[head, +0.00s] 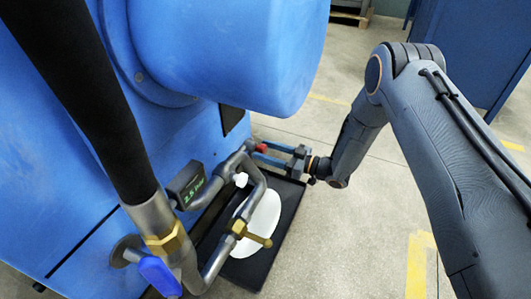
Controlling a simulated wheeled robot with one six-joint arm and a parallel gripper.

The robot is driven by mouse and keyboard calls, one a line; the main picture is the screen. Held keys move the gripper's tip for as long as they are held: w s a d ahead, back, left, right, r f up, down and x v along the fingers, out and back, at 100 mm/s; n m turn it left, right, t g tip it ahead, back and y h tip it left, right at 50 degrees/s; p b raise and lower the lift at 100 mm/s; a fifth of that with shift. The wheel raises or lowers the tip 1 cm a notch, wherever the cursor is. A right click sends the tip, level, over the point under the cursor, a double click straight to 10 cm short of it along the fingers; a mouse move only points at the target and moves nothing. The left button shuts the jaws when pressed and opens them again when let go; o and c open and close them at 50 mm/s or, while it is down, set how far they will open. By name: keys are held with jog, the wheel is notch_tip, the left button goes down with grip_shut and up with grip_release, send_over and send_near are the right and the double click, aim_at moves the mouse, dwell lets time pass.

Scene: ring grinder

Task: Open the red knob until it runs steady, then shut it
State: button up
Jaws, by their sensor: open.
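The red knob (261,148) sits at the end of the grey pipework beside the blue machine. My gripper (270,153) comes in from the right with its fingers at the knob. It is open. The fingers partly cover the knob, and I cannot tell whether they touch it. A small dark display (190,187) on the pipework reads about 2.5 bar. A white rounded patch (262,225) lies below the pipes; I cannot tell whether it is liquid.
A black tray (270,268) lies under the pipework. A blue lever handle (160,276) and a brass valve (250,234) are on the nearer pipes. The blue machine (220,50) bounds the left side. Concrete floor (350,240) is clear between the tray and my arm.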

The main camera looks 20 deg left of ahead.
jog(key=shift+a, duration=0.2)
jog(key=shift+c, duration=0.2)
jog(key=c, duration=1)
